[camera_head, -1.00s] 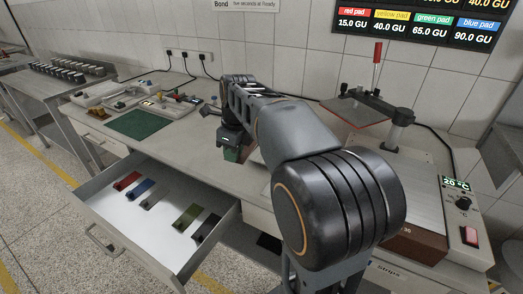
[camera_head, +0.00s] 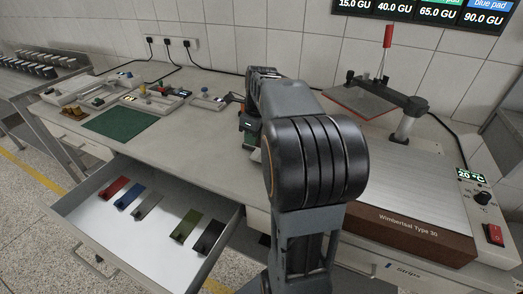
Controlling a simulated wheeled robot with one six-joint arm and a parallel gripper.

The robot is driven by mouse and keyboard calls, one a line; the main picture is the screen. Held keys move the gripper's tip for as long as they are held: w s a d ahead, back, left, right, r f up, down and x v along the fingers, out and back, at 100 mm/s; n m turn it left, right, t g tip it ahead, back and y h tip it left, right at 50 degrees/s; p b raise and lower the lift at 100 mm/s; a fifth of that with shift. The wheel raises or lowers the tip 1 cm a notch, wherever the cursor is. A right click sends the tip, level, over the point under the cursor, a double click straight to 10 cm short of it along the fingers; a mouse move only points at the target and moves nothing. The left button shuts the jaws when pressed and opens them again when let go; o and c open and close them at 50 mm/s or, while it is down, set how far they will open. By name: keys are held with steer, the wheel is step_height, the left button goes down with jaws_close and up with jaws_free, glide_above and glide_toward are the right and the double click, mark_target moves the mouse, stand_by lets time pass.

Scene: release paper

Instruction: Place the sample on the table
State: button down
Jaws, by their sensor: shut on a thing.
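My gripper (camera_head: 248,138) is over the back middle of the light grey table (camera_head: 195,150), largely hidden behind my own arm. It is shut on a small piece with a dark green face, which I take to be the sample (camera_head: 248,143). The piece is partly covered by the gripper and arm. I cannot tell whether it touches the tabletop.
An open drawer (camera_head: 98,206) below the table's front edge holds several coloured strips. A green mat (camera_head: 121,123) and small devices (camera_head: 158,97) stand at the left. A heated plate unit (camera_head: 420,190) and a clamp stand (camera_head: 405,122) are at the right. The table left of my gripper is clear.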

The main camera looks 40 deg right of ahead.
steer(key=shift+d+f, duration=0.75)
steer(key=shift+f, duration=0.2)
steer(key=shift+d+f, duration=0.7)
steer(key=shift+f, duration=0.2)
steer(key=shift+d+f+b, duration=0.2)
steer(key=shift+f+b, duration=0.25)
steer(key=shift+f, duration=1.25)
steer(key=shift+f, duration=0.15)
